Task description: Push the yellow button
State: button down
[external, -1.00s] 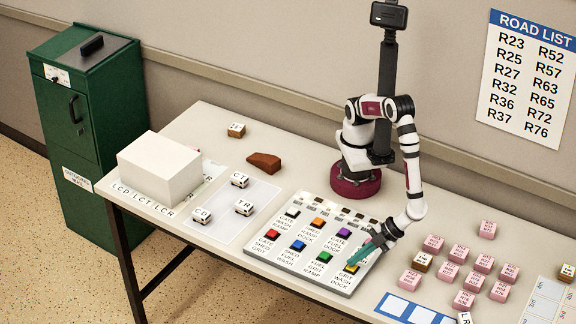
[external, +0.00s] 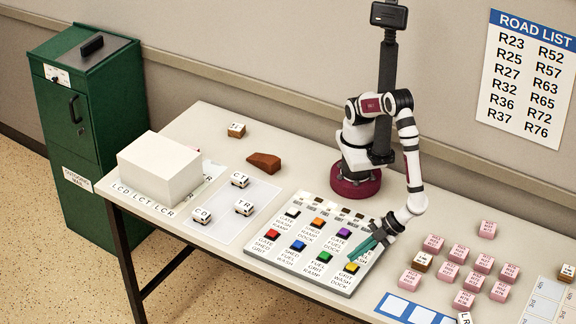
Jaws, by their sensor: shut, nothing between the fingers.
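The yellow button (external: 352,267) is at the front right corner of the grey button panel (external: 263,251), above a label that appears to read "GRIT WASH DOCK". It shows clearly, uncovered in this view. My gripper (external: 359,254), with teal fingers, is shut and empty. Its fingertips point down to the left, just behind the yellow button in the picture, and look apart from it. I cannot tell the exact height of the tips over the panel, or whether the button is pressed down.

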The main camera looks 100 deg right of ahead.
aim_at(356, 264)
jog(key=shift+r, duration=2.3)
jog(key=c, duration=1.6)
grip_release()
